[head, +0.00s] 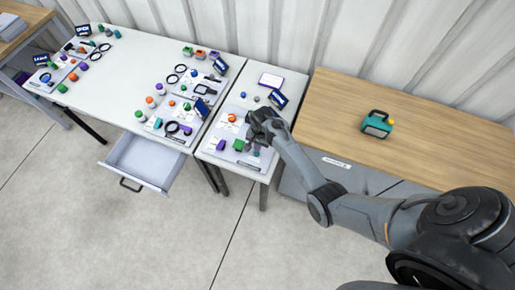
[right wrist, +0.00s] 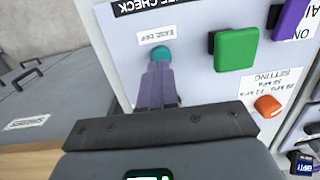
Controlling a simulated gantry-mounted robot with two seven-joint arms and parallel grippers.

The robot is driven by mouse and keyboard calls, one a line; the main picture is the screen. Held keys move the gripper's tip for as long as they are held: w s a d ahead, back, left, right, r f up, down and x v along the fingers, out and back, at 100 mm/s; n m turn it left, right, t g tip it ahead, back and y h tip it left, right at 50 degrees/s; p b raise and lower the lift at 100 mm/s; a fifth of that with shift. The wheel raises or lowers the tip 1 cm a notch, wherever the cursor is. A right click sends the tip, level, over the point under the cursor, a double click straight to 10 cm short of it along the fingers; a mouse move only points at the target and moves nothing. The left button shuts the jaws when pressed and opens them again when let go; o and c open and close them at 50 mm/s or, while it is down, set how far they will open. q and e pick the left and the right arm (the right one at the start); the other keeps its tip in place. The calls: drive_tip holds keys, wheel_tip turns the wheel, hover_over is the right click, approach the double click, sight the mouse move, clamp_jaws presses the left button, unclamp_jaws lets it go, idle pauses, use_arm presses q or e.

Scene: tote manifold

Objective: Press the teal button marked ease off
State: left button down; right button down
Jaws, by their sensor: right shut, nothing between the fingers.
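The teal button (right wrist: 160,54) sits on a white panel (right wrist: 190,75) in the right wrist view, beside a small upside-down label (right wrist: 155,37) that reads ease off. My right gripper (right wrist: 158,68) is shut and empty, its fingertips right at the near edge of the button and covering part of it. I cannot tell whether they touch it. In the head view my right gripper (head: 256,150) points down over the near right part of the panel, and I cannot make out the button there. My left gripper is not in view.
A green block-shaped control (right wrist: 236,49), a purple one (right wrist: 290,20) and an orange knob (right wrist: 267,106) stand on the same panel. A wooden bench (head: 430,125) with a teal device (head: 377,124) is at the right. An open drawer (head: 140,162) juts out at the left.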

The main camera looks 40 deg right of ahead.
drive_tip(key=shift+f, duration=0.85)
